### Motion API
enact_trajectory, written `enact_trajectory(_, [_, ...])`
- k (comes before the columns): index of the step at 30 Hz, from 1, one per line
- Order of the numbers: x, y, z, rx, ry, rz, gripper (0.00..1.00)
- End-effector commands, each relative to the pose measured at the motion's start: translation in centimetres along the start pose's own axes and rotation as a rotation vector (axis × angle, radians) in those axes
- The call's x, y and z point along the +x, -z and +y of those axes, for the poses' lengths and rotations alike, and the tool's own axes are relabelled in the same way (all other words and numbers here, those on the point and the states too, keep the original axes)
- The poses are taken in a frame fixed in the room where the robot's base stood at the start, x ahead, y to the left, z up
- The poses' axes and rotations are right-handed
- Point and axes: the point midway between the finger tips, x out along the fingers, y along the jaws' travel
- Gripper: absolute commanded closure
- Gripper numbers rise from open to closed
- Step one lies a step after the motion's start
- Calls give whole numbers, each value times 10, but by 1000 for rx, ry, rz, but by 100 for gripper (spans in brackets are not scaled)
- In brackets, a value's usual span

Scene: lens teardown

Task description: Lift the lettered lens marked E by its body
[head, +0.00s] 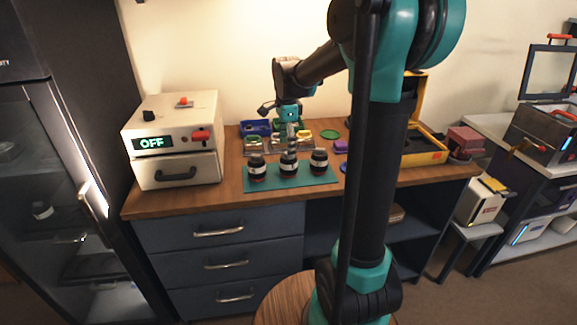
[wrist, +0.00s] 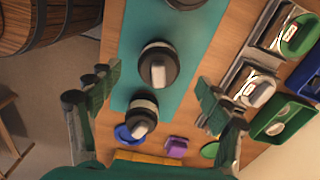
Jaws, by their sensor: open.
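Three dark lenses with pale bands stand upright in a row on a teal mat (head: 290,183): a left lens (head: 257,168), a middle lens (head: 289,164) and a right lens (head: 319,162). I cannot read any letters, so I cannot tell which is E. My gripper (head: 291,139) points down above the middle lens. In the wrist view my open gripper (wrist: 158,83) has its fingers spread wide, with one lens (wrist: 158,66) between them in the picture. A second lens (wrist: 142,112) shows nearer the palm, and a third (wrist: 185,4) is cut off at the top edge.
A box reading OFF (head: 176,140) stands left on the wooden bench (head: 200,200). Small coloured trays, including a blue one (head: 256,127), lie behind the mat. A yellow case (head: 430,155) stands open at right. A purple piece (wrist: 176,145) lies near the lenses.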

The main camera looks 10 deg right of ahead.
Motion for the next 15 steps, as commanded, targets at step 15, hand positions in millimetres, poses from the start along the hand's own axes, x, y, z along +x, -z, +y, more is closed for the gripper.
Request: enact_trajectory(15, [54,5,0,-1,0,0,22])
